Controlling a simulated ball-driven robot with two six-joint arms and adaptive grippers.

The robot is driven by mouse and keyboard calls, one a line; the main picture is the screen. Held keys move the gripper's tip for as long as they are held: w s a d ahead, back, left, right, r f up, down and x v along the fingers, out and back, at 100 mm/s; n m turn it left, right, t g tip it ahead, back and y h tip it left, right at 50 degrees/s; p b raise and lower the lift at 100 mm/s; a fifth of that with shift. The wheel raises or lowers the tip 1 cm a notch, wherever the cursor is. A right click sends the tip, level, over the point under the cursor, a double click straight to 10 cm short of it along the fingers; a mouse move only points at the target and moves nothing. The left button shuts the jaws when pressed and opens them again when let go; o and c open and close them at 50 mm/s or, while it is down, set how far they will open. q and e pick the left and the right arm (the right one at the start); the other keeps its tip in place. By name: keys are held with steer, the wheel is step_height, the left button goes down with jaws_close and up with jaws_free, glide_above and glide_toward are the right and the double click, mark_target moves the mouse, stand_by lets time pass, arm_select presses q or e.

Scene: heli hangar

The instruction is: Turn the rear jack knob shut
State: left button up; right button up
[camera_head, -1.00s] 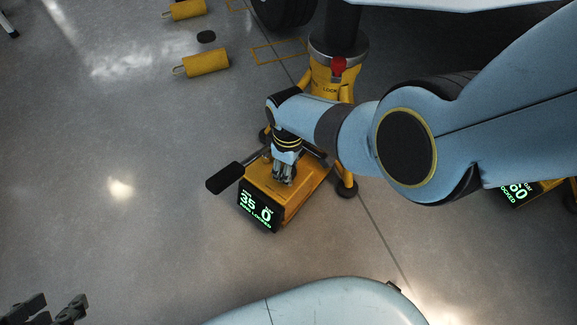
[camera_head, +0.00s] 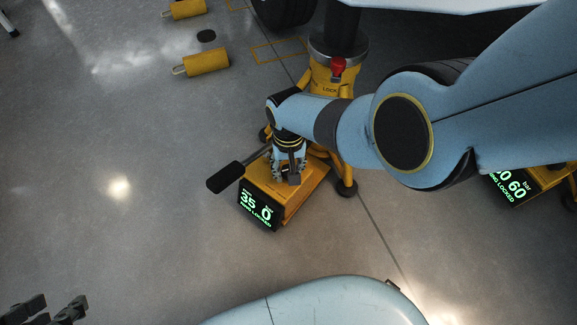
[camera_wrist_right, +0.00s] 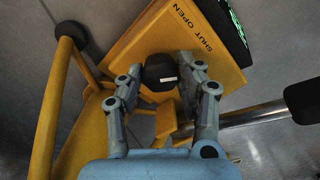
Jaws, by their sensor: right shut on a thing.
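The yellow jack unit (camera_head: 290,205) stands on the floor beneath the yellow jack legs, its display reading 35 and 0 with a green line that ends in LOCKED. In the right wrist view the black knob (camera_wrist_right: 160,75) with a small white mark sits on the yellow top, beside the words SHUT and OPEN (camera_wrist_right: 188,28). My right gripper (camera_head: 289,174) is over the unit; its fingers (camera_wrist_right: 167,72) are shut on the knob, one on each side. In the head view the fingers mostly hide the knob. My left gripper (camera_head: 48,308) is at the bottom left corner, partly cut off, fingers apart and empty.
A black-handled lever (camera_head: 224,178) sticks out left of the unit. The jack column with a red knob (camera_head: 338,66) rises behind. Another unit with a display (camera_head: 510,189) stands at right. Yellow chocks (camera_head: 206,62) lie at upper left; the left floor is clear.

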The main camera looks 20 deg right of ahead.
mark_target(288, 169)
steer(key=shift+m, duration=1)
steer(key=o, duration=1.1)
steer(key=shift+o, duration=0.2)
steer(key=shift+r, duration=3.75)
